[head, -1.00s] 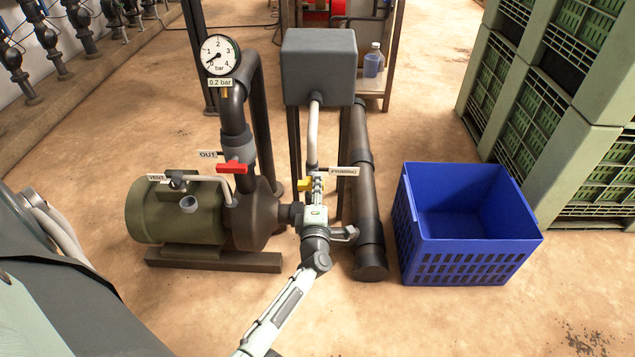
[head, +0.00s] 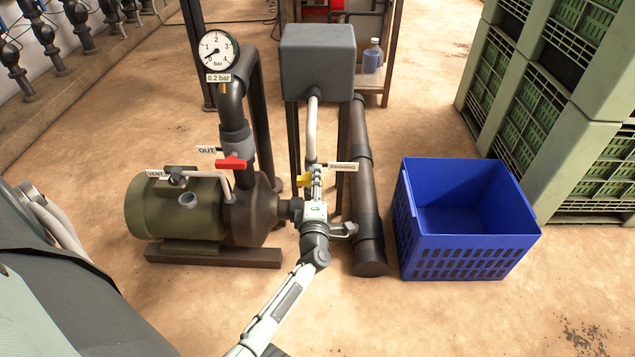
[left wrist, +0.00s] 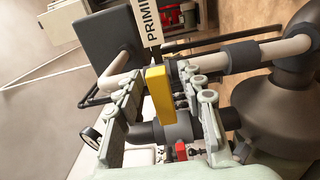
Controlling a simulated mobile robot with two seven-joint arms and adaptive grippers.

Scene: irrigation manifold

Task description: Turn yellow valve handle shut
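The yellow valve handle (head: 304,180) shows beside the PRIMING tag (head: 343,167), partly hidden by my left gripper (head: 317,180). In the left wrist view the yellow handle (left wrist: 159,94) stands between the two fingers of my left gripper (left wrist: 163,98). The fingers are apart, with a visible gap on both sides of the handle, so the gripper is open around it and not clamped. The valve body behind the handle is mostly hidden. My right gripper is in neither view.
A red handle (head: 232,163) marked OUT sits on the pump's upright pipe. A gauge (head: 217,50) is labelled 0.2 bar. The grey tank (head: 318,62) stands behind the valve. A thick dark pipe (head: 362,190) and a blue crate (head: 470,248) lie to the right.

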